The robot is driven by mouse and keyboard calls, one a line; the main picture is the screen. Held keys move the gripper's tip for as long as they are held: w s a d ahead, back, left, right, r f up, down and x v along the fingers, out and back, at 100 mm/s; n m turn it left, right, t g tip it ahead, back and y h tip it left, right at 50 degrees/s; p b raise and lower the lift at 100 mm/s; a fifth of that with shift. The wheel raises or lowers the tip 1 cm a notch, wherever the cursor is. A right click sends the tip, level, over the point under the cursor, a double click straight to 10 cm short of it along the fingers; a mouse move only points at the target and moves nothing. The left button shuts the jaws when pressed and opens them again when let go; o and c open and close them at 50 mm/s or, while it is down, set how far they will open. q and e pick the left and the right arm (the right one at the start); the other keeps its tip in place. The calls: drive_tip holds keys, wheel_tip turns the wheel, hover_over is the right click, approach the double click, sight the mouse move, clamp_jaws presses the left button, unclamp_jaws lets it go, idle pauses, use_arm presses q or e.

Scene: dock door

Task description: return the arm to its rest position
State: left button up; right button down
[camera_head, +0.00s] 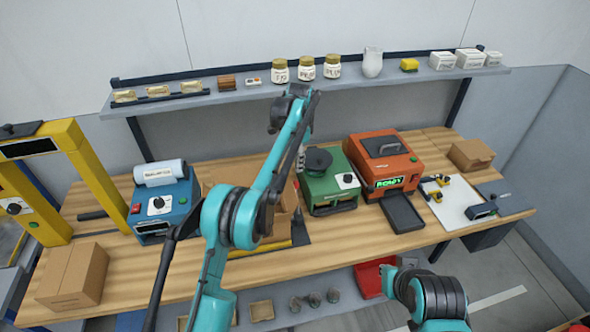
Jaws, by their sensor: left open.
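My left arm (272,165) is teal and black. It rises from the bottom of the view, bends at a large joint over the bench front and reaches up toward the shelf. My left gripper (302,160) is small and partly hidden behind my own arm links, above the bench near the green machine (328,188). It is open, and I see nothing held in it. Part of my right arm (432,296) shows at the bottom right, in front of the bench; its gripper is not in view.
The wooden bench (190,268) holds a blue machine (163,205), an orange machine (384,160), a white board (450,203) and cardboard boxes (73,276). A yellow frame (97,178) stands at left. The wall shelf (215,97) carries jars (306,70) behind my arm.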

use_arm(q)
drive_tip(key=shift+r, duration=0.65)
drive_tip(key=shift+s, duration=0.1)
drive_tip(key=s+a+r+n+t+b, duration=0.2)
drive_tip(key=s+a+n+b, duration=0.15)
drive_tip(key=s, duration=0.55)
drive_tip(key=s+a+r+n+t+b, duration=0.1)
drive_tip(key=s+a+r+n+b, duration=0.25)
drive_tip(key=s, duration=0.45)
drive_tip(key=s+a+f+n+t+b, duration=0.1)
drive_tip(key=s+a+f+n+b, duration=0.1)
drive_tip(key=s+f, duration=0.6)
drive_tip(key=s+a+f+n+t+b, duration=0.2)
drive_tip(key=s+f+b, duration=0.3)
drive_tip(key=s+f, duration=0.4)
drive_tip(key=s+n, duration=0.1)
drive_tip(key=s, duration=0.5)
drive_tip(key=shift+a+f+n+t+h, duration=0.2)
drive_tip(key=shift+a+n+t+h, duration=0.1)
drive_tip(key=shift+a, duration=0.05)
